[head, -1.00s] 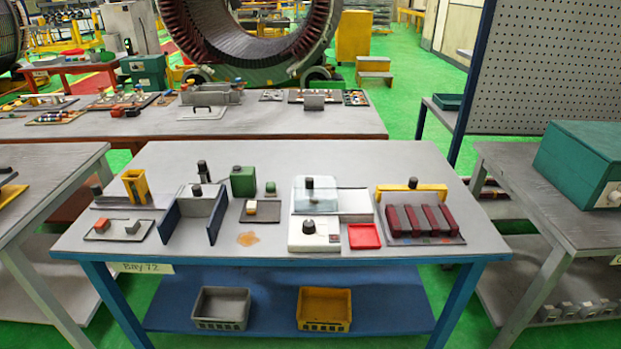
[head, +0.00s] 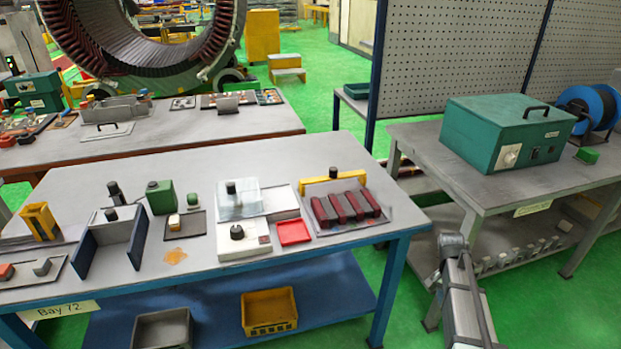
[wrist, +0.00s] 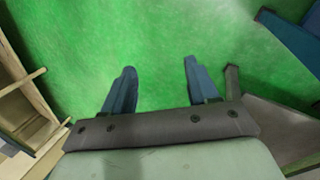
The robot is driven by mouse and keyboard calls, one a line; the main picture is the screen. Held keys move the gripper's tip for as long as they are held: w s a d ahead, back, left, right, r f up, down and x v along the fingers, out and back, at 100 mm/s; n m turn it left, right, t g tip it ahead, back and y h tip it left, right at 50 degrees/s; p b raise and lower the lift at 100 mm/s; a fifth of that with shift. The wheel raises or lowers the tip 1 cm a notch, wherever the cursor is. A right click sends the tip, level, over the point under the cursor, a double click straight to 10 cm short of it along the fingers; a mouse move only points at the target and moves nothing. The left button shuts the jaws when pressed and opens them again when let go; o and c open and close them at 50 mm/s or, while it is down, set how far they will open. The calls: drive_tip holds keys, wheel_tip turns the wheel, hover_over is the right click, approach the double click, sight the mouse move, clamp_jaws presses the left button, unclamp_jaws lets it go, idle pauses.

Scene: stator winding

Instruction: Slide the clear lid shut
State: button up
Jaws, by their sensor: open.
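The clear lid (head: 239,201) is a see-through, box-like cover with a black knob on top. It sits on the work table in the head view, at the left part of a white box (head: 283,202), whose right part is uncovered. My gripper (wrist: 160,68) shows in the wrist view with two blue fingers spread apart and nothing between them. It is over green floor, away from the lid. In the head view only a grey part of my arm shows at the lower right, well apart from the lid. The lid is not in the wrist view.
A white unit with a black knob (head: 237,238) and a red tray (head: 293,232) stand in front of the lid. A yellow-handled rack of dark red bars (head: 345,207) is to the right, a green canister (head: 161,197) to the left.

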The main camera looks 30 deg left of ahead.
drive_tip(key=w+a+r+m+t, duration=0.1)
drive_tip(key=w+a+r, duration=0.25)
drive_tip(key=r, duration=0.45)
drive_tip(key=w+a+r+m+t, duration=0.1)
drive_tip(key=w+a+r, duration=0.25)
drive_tip(key=r, duration=0.45)
drive_tip(key=w+a+r+n, duration=0.2)
drive_tip(key=w+a+r, duration=0.1)
drive_tip(key=a+r, duration=0.8)
wheel_tip(320, 180, up, 13)
drive_tip(key=n+y, duration=0.4)
drive_tip(key=n, duration=1.2)
hover_over(230, 184)
wheel_tip(230, 184, down, 13)
drive_tip(key=shift+r, duration=0.15)
